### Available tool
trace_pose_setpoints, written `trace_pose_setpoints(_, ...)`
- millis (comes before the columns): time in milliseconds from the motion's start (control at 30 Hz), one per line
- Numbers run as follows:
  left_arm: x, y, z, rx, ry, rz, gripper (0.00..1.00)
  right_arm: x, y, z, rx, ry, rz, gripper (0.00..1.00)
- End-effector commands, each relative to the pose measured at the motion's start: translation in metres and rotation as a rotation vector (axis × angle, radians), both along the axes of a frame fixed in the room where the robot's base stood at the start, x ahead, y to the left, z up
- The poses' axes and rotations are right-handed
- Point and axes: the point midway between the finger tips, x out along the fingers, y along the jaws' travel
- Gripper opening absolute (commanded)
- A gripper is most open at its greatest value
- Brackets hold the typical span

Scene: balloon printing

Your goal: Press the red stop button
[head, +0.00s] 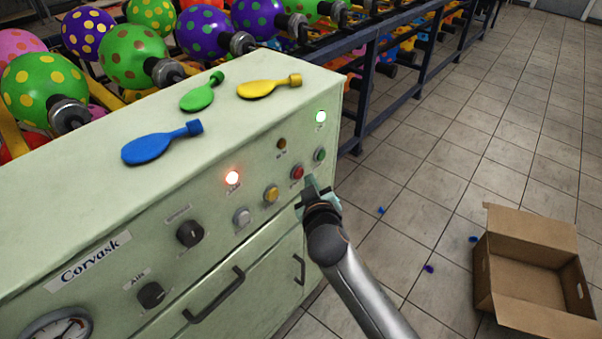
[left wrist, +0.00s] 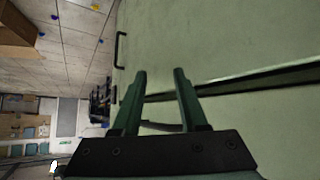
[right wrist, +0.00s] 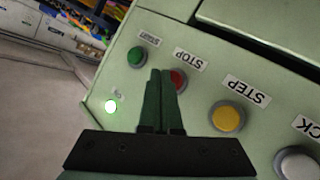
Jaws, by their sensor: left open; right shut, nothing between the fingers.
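The red stop button (head: 297,172) is on the sloped control panel of the pale green machine (head: 225,125). In the right wrist view the red button (right wrist: 180,82), labelled STOP, is partly hidden behind my fingers. My right gripper (head: 311,183) is shut and empty, its fingertips (right wrist: 160,72) close in front of the button, a little toward the green START button. I cannot tell whether they touch it. My left gripper (left wrist: 160,72) is open and empty, beside the machine's lower front, and is outside the head view.
The green start button (head: 319,154) and yellow step button (head: 271,194) flank the red one. A green lamp (head: 320,117) and a red lamp (head: 232,177) are lit. Blue, green and yellow balloons lie on top. An open cardboard box (head: 535,270) stands on the floor at right.

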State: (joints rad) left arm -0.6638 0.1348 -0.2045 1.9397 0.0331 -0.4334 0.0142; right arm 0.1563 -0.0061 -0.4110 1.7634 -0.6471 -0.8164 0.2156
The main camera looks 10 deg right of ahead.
Motion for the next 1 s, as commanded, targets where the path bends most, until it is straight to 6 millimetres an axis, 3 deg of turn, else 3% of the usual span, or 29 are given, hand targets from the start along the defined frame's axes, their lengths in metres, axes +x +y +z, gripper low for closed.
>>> trace_pose_setpoints(1000, -0.0004, -0.0001, -0.0016, 0.000, -0.001, 0.000, 0.42, 0.0080, 0.0062, 0.0000, 0.000, 0.000, -0.001, 0.00)
